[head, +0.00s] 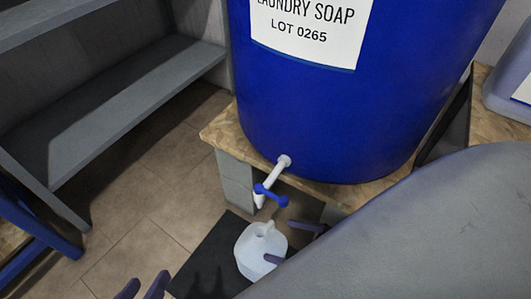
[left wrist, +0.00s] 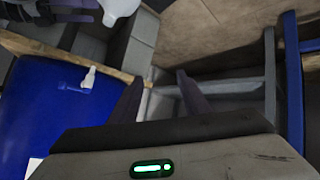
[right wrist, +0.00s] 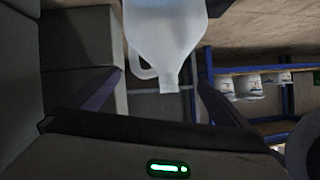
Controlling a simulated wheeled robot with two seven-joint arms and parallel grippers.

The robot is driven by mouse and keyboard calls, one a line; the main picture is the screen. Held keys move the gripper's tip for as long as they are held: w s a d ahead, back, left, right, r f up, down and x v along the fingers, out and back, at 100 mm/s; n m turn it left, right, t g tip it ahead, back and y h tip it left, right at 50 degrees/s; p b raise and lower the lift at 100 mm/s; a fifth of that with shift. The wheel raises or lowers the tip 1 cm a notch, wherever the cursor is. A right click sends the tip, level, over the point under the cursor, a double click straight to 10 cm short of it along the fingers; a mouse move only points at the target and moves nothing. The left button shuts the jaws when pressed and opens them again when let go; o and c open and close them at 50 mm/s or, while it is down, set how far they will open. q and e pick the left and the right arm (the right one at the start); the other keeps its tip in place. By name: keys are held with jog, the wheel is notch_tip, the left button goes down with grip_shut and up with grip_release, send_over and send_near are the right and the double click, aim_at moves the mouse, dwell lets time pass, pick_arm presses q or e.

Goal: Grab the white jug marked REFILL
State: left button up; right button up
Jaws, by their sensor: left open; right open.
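A translucent white jug (head: 262,252) stands upright on a dark mat (head: 207,262) on the floor, below the tap (head: 272,184) of a big blue drum. No REFILL marking shows on the sides I see. My right gripper (head: 290,244) is open at the jug's right, one finger overlapping its lower right side in the head view. In the right wrist view the jug (right wrist: 165,35) hangs inverted in the picture, its neck and handle between the open fingers (right wrist: 160,92); contact cannot be told. My left gripper (head: 143,288) is open and empty, left of the jug.
The blue drum (head: 340,105), labelled LAUNDRY SOAP LOT 0265, stands on a wooden board (head: 222,130) over grey blocks (head: 236,180). Grey shelves (head: 110,100) are at the left. Tiled floor (head: 140,215) lies free between shelves and mat. My grey arm covers the lower right.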

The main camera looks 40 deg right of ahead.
aim_at(271, 238)
jog(key=shift+d+f+m, duration=0.1)
jog(key=shift+f+m, duration=0.2)
jog(key=shift+f, duration=0.65)
jog(key=b+x, duration=0.1)
jog(key=x, duration=0.1)
jog(key=b+x, duration=0.1)
jog(key=x, duration=0.2)
jog(key=shift+f, duration=0.45)
jog(key=shift+w+a+f, duration=0.2)
jog(key=shift+w+a, duration=0.05)
jog(key=shift+w, duration=0.3)
jog(key=c, duration=1.6)
pick_arm(q)
jog(key=shift+d+r+t, duration=0.3)
jog(key=shift+r, duration=0.2)
pick_arm(e)
jog(key=shift+w+r, duration=0.1)
jog(key=shift+r, duration=0.1)
jog(key=shift+c, duration=0.6)
